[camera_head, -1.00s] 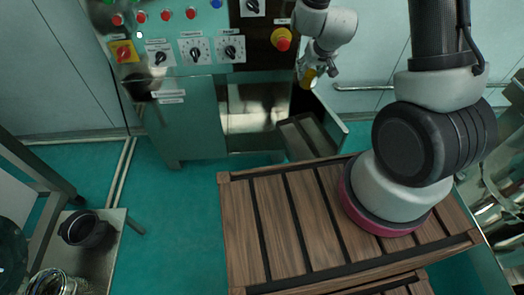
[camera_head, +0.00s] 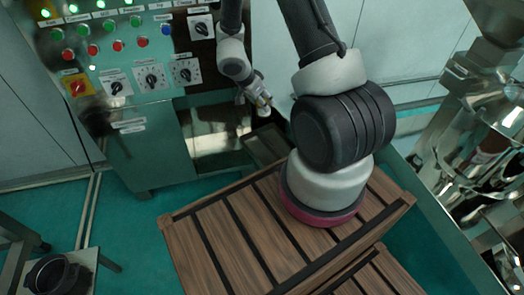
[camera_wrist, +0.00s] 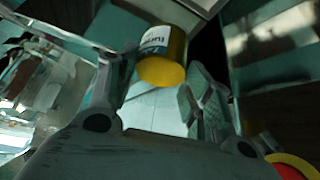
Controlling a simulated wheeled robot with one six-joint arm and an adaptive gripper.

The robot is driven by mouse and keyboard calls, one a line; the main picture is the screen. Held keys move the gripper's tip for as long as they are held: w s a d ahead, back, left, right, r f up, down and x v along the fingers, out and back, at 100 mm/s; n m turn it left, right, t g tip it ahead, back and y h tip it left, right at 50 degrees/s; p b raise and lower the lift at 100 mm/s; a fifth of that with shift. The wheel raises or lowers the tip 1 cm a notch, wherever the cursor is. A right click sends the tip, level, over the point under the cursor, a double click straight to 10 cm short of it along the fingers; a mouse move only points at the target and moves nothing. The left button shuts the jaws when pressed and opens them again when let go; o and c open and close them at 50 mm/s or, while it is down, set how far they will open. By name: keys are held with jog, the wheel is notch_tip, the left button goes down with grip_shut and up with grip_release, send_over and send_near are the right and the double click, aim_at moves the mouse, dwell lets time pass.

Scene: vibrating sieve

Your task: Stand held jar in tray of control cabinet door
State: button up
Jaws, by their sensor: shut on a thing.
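A small jar with a yellow body and a white label (camera_wrist: 162,62) sits between the fingertips of my gripper (camera_wrist: 160,92) in the wrist view. In the head view my gripper (camera_head: 262,100) points down with the jar (camera_head: 263,110) at its tip, small and partly hidden. Both are just above the far part of the tray (camera_head: 268,147) on the open door of the control cabinet (camera_head: 140,165). I cannot tell whether the jar touches the tray.
The cabinet's panel of buttons and knobs (camera_head: 150,78) is behind and left of my gripper. A slatted wooden surface (camera_head: 215,235) lies below my arm. Shiny metal machinery (camera_head: 480,160) is on the right. A dark pot (camera_head: 55,275) stands at lower left.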

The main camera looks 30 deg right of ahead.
notch_tip(320, 180, down, 25)
jog(key=shift+f, duration=0.15)
dwell(0.3)
jog(key=o, duration=1.2)
